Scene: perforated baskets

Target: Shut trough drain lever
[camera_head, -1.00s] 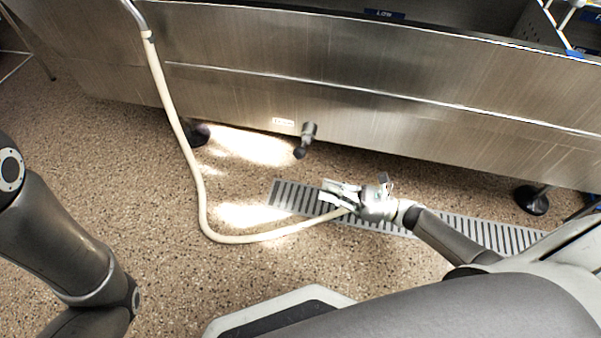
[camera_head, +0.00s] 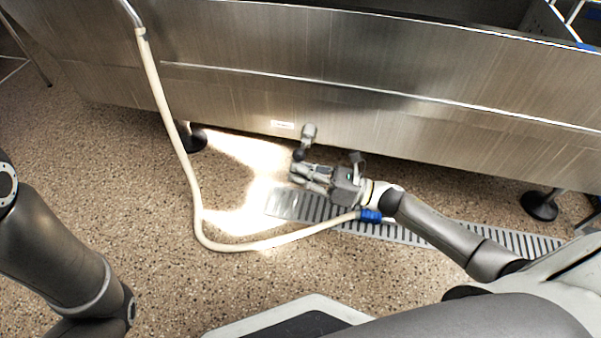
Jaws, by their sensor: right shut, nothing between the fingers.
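The drain lever is a short grey fitting with a dark knob (camera_head: 308,133) on the front of the steel trough (camera_head: 400,120), below a small white label (camera_head: 283,125). It hangs down from the trough's lower front. My right gripper (camera_head: 294,174) is shut and empty, with its fingertips just below the dark end of the lever. I cannot tell whether they touch it. My left arm shows at the left edge, but its gripper is out of view.
A cream hose (camera_head: 168,110) runs down from the trough and loops over the floor to a blue end (camera_head: 370,215) beneath my right wrist. A slotted floor grate (camera_head: 420,236) lies below. Trough feet (camera_head: 540,205) stand at right and left.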

